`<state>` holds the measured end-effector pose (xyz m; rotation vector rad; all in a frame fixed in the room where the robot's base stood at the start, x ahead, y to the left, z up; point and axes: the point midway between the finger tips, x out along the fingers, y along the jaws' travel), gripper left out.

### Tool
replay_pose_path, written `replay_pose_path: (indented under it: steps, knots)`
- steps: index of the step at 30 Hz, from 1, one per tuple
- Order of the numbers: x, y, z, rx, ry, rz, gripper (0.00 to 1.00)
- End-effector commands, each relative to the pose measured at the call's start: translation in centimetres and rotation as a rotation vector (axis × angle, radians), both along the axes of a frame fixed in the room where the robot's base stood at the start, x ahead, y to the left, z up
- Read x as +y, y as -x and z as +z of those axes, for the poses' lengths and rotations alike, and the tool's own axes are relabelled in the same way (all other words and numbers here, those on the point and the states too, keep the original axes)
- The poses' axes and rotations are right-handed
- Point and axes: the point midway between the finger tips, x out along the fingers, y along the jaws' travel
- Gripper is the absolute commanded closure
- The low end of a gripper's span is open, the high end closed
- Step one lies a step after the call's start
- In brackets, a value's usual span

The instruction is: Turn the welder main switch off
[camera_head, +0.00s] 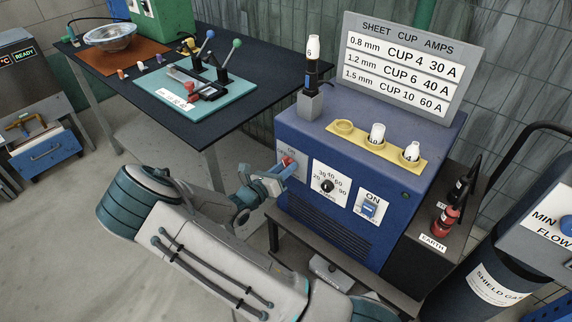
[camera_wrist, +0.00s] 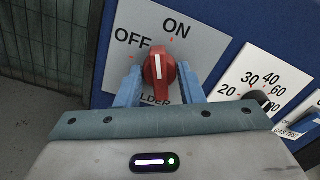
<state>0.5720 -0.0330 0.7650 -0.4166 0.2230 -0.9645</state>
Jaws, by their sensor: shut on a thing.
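The welder main switch is a red knob (camera_wrist: 159,68) with a white line, on a grey plate (camera_wrist: 120,75) marked OFF and ON. In the wrist view its line points between the two words. In the head view the knob (camera_head: 287,161) shows at the left of the blue welder's front (camera_head: 330,150). My gripper (camera_wrist: 159,85) is shut on the knob, one blue finger on each side. In the head view my gripper (camera_head: 282,172) reaches it from the lower left. The fingers hide parts of the knob's sides and of the lower lettering.
Right of the switch are an amps dial (camera_head: 327,186) and a blue ON switch (camera_head: 369,208). White cups (camera_head: 377,134) stand in a yellow holder on the welder. A dark table (camera_head: 150,75) is behind left; a gas cylinder (camera_head: 490,285) stands at right.

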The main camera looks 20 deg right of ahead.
Motion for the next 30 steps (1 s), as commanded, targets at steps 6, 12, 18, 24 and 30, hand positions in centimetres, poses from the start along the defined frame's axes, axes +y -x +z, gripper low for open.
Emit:
replay_pose_path:
  steps: [6,12,18,24,30]
  knots:
    - [0.06,-0.03,0.27,0.069,0.046,0.001,0.93]
    - [0.06,-0.06,0.28,0.134,0.091,0.002,0.93]
    - [0.05,-0.04,0.25,0.203,0.136,0.001,0.93]
    - [0.04,-0.05,0.27,0.277,0.185,0.001,0.93]
    - [0.1,-0.05,0.18,0.349,0.234,0.003,0.93]
